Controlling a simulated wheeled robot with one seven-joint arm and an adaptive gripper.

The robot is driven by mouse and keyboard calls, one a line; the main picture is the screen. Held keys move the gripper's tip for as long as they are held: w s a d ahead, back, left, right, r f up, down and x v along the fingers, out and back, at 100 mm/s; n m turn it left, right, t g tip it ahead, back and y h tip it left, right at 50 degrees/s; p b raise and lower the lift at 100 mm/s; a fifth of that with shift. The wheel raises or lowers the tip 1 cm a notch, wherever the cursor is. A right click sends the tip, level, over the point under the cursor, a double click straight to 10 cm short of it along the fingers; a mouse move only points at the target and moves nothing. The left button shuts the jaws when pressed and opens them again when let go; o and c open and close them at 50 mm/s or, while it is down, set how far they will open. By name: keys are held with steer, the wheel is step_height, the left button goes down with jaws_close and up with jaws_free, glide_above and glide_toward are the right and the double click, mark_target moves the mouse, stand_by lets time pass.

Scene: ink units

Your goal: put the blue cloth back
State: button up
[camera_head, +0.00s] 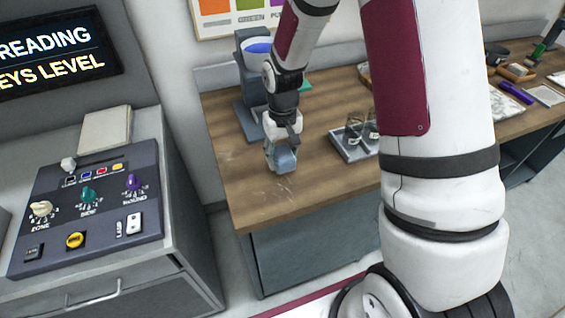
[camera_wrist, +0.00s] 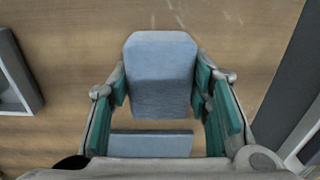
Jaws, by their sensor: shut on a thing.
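The blue cloth (camera_wrist: 162,75) shows in the wrist view as a pale blue folded pad between the teal finger pads. My gripper (camera_wrist: 162,100) is shut on it. In the head view the blue cloth (camera_head: 284,160) hangs at the tips of my gripper (camera_head: 280,148), over the left end of the wooden bench top. I cannot tell whether the cloth touches the wood.
A grey stand with a blue-topped round part (camera_head: 256,46) is behind my gripper. A grey tray (camera_head: 352,152) with glass jars lies to the right. A control panel (camera_head: 90,208) with knobs stands left, across a gap. The bench's front-left corner (camera_head: 248,205) is bare.

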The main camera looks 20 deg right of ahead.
steer(key=shift+f+p, duration=0.35)
steer(key=shift+f, duration=1.4)
steer(key=shift+f, duration=0.15)
steer(key=o, duration=1.2)
